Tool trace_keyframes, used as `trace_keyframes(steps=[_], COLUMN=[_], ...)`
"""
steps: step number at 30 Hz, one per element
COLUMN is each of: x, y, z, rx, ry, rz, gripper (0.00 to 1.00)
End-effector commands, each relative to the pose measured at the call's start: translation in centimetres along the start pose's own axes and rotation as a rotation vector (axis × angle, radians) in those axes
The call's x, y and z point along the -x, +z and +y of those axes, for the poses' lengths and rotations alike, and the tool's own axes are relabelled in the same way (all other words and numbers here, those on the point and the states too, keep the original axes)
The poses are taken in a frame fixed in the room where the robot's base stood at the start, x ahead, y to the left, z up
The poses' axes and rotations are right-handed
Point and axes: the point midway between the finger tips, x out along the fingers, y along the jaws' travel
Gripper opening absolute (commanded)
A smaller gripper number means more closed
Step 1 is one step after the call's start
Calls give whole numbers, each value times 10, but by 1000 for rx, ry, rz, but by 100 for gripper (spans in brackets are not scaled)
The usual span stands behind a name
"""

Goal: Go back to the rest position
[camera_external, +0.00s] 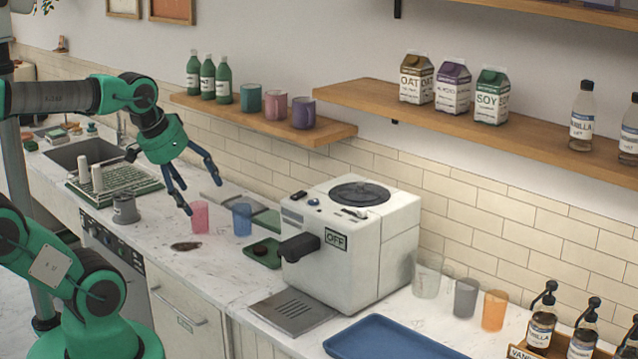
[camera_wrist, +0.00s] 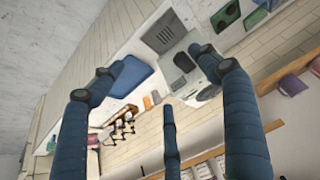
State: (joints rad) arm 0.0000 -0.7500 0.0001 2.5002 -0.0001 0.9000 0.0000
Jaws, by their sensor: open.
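My gripper (camera_external: 203,187) is open and empty. In the external view its fingers hang spread above the counter, behind and above a pink cup (camera_external: 201,217) and a blue cup (camera_external: 242,219); I cannot tell the exact gap. In the wrist view the blue fingers (camera_wrist: 160,85) are spread wide with nothing between them. Beyond them show the coffee machine (camera_wrist: 188,60), a blue tray (camera_wrist: 132,76) and the syrup bottles (camera_wrist: 118,128), all at a distance.
The white coffee machine (camera_external: 350,245) stands right of the cups. A shelf (camera_external: 265,118) with bottles and mugs hangs behind my gripper, and a longer shelf (camera_external: 480,125) is at right. A dish rack (camera_external: 115,185) and grey canister (camera_external: 125,209) stand left. A dark spill (camera_external: 186,246) marks the counter.

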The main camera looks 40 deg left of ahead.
Motion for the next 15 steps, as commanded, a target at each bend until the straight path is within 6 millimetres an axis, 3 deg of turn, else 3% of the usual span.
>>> trace_keyframes(steps=[1,6,15], x=[-15,-38,-51], y=[8,20,27], z=[0,0,0], rx=[0,0,0], ry=[0,0,0], rz=[0,0,0], gripper=[76,76,76])
